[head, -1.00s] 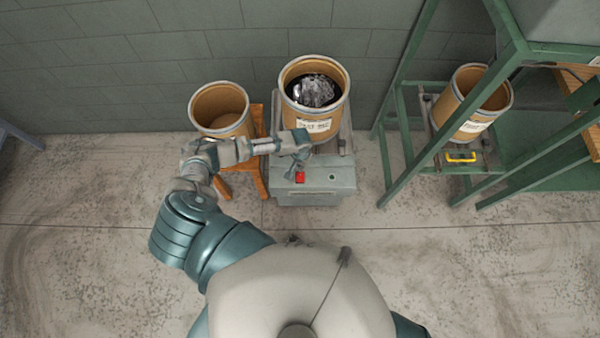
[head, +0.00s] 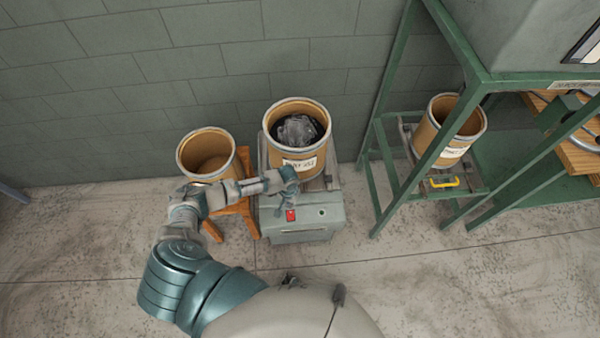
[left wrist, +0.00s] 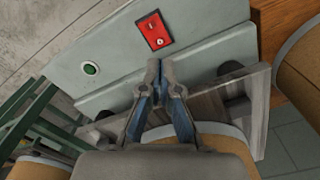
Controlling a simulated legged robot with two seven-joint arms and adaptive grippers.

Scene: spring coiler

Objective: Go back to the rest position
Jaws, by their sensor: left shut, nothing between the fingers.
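My left gripper (head: 286,200) is shut and empty. It hangs above the front of the grey machine box (head: 303,232), close to a red switch (head: 291,215). In the left wrist view the closed fingertips (left wrist: 161,72) point toward the red switch (left wrist: 154,31), with a visible gap between them. A green button (left wrist: 90,68) sits on the same grey panel. My left arm reaches forward from the bottom left. My right gripper is in neither view.
A drum (head: 297,160) with dark wrapped contents stands behind the box. An empty-looking drum (head: 207,157) is on an orange wooden stand (head: 246,218). A green frame (head: 392,180) with another drum (head: 445,131) stands at right. Open floor (head: 90,235) lies at left.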

